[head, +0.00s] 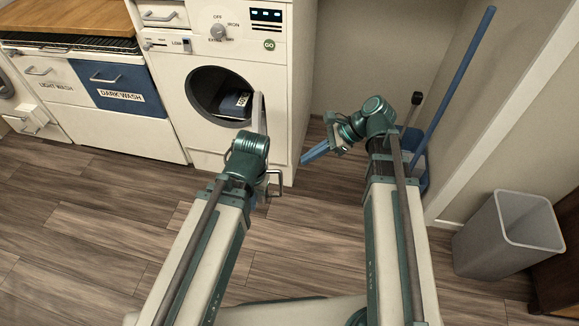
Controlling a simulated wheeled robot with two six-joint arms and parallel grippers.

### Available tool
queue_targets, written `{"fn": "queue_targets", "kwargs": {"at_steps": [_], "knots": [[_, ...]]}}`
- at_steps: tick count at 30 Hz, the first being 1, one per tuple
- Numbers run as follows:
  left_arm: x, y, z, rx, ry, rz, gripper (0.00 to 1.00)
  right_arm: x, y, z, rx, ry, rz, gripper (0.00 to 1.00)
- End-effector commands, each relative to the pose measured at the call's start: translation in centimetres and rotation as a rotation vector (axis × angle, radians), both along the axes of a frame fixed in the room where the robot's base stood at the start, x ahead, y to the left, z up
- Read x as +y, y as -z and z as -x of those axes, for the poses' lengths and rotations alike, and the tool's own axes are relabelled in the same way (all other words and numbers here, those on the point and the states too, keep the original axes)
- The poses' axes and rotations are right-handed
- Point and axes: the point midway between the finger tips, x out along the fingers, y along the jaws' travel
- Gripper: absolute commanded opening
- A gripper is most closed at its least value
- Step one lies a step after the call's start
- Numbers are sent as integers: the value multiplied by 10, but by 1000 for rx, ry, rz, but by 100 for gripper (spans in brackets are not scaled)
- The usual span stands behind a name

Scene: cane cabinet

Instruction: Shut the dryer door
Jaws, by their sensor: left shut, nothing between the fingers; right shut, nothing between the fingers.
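The white dryer (270,75) stands at the back, with a round dark opening (203,88) in its front. Dark blue cloth (235,103) shows inside the opening. The dryer door (257,112) is open and seen nearly edge-on at the right side of the opening; its lower part is hidden behind my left wrist. My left gripper (272,183) is low in front of the dryer, close to the door; its fingers are mostly hidden, and I cannot tell whether it touches the door. My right gripper (316,153) is shut and empty, pointing left, to the right of the door.
Laundry drawers (120,95) labelled light and dark wash stand left of the dryer. A blue-handled pole (455,85) leans at the right wall. A grey bin (488,245) stands at the right. The wooden floor at the left is clear.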

Motion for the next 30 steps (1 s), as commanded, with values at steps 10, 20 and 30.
{"fn": "queue_targets", "kwargs": {"at_steps": [10,20,30], "knots": [[0,55,0,0,0,0,0,47,55,-1,-1,-6,1,0],[0,65,0,0,0,0,0,91,65,-4,-1,-4,1,0],[0,65,0,0,0,0,0,105,65,-5,-1,-1,1,0]]}}
